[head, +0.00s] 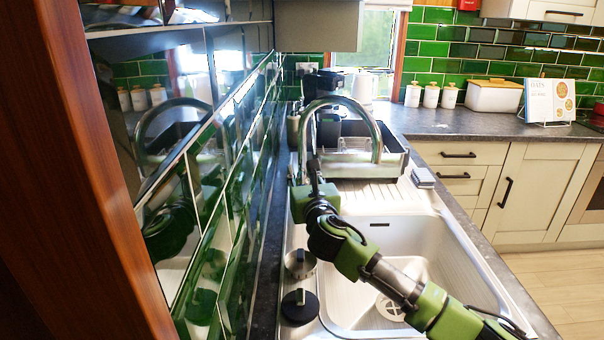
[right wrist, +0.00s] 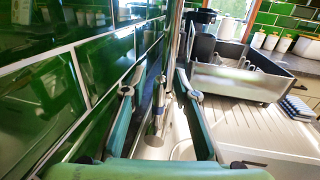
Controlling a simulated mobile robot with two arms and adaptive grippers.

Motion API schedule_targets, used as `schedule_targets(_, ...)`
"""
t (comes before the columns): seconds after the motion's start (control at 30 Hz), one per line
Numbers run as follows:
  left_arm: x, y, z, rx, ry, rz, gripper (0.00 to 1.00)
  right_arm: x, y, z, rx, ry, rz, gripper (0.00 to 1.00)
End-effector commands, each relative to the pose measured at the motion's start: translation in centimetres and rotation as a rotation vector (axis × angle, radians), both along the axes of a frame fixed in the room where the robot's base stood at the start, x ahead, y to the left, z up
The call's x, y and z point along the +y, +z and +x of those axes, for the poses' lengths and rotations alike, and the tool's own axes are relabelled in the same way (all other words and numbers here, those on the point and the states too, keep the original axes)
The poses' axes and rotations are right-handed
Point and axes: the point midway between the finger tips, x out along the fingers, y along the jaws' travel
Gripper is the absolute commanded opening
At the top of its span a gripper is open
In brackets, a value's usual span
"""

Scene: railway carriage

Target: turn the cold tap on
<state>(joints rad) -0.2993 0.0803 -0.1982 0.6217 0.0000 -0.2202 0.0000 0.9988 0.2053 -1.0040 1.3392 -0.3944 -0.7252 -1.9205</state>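The chrome tap (head: 378,140) with its tall curved spout stands at the back of the steel sink, near the green tiled wall. My right gripper (head: 316,172) is at the foot of the tap, partly covering it in the head view. In the right wrist view my right gripper (right wrist: 160,92) is open, with one finger on each side of a slim metal part of the tap (right wrist: 159,98). I cannot tell whether either finger touches it. Which handle is the cold one is not clear. My left gripper is not in view.
The sink basin (head: 405,250) is empty below my right arm. Two round knobs (head: 299,263) sit on the left sink rim. A dish rack (head: 365,165) stands behind the tap and also shows in the wrist view (right wrist: 235,78). Green tiles (head: 232,200) rise close on the left.

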Motion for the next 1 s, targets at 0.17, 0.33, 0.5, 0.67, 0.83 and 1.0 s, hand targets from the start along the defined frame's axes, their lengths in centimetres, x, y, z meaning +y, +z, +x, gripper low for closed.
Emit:
schedule_targets(0.17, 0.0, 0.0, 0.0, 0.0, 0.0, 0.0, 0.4, 0.0, 0.0, 0.0, 0.0, 0.0, 0.0, 0.22)
schedule_targets(0.33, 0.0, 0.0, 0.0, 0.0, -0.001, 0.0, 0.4, 0.0, 0.0, 0.0, 0.0, 0.0, 0.0, 0.0)
schedule_targets(0.5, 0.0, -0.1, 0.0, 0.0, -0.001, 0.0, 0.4, -0.3, -0.2, 0.0, 0.001, -0.001, 0.021, 0.0)
schedule_targets(0.67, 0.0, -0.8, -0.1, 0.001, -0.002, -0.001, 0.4, -1.6, -0.6, 0.0, 0.002, -0.002, 0.159, 0.0)
schedule_targets(0.83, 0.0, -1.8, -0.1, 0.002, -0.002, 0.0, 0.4, -2.9, -0.8, 0.0, 0.0, 0.0, 0.316, 0.0)
schedule_targets(1.0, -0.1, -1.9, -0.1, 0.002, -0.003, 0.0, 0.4, -3.4, -0.7, 0.0, 0.0, 0.001, 0.374, 0.0)
